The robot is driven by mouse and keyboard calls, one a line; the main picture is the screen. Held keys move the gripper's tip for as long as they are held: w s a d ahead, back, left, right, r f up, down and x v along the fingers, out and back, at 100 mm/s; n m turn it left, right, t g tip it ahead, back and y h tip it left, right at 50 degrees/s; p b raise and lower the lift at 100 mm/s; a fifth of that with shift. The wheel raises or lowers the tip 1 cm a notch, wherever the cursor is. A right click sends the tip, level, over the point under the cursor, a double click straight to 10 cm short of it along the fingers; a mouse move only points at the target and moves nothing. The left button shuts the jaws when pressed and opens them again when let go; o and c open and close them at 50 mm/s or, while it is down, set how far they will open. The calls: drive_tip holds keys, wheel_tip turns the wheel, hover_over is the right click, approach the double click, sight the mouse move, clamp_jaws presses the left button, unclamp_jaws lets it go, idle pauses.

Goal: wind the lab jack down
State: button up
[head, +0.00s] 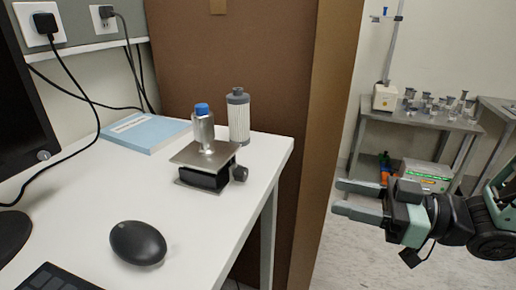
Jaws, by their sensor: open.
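The lab jack (205,175) stands near the far right end of the white desk. It has a flat metal top plate, a dark body and a dark round knob (240,173) on its right side. A clear bottle with a blue cap (203,128) stands upright on its top plate. My gripper (342,197) is at the right, beyond the desk's right edge and apart from the jack. Its two fingers point left, are spread, and hold nothing.
A grey-capped ribbed cylinder (239,117) stands just behind the jack. A blue book (144,132), a black mouse (138,243), a keyboard (55,279) and a monitor (22,100) are on the desk (90,190). A brown partition (270,60) rises behind. Floor shows at right.

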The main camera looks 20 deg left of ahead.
sight(246, 175)
drive_tip(key=a, duration=0.5)
drive_tip(key=a+p, duration=0.1)
drive_tip(key=a, duration=0.5)
drive_tip(key=w+a, duration=0.1)
drive_tip(key=a, duration=0.5)
drive_tip(key=shift+w+a+f, duration=0.1)
drive_tip(key=shift+a, duration=0.1)
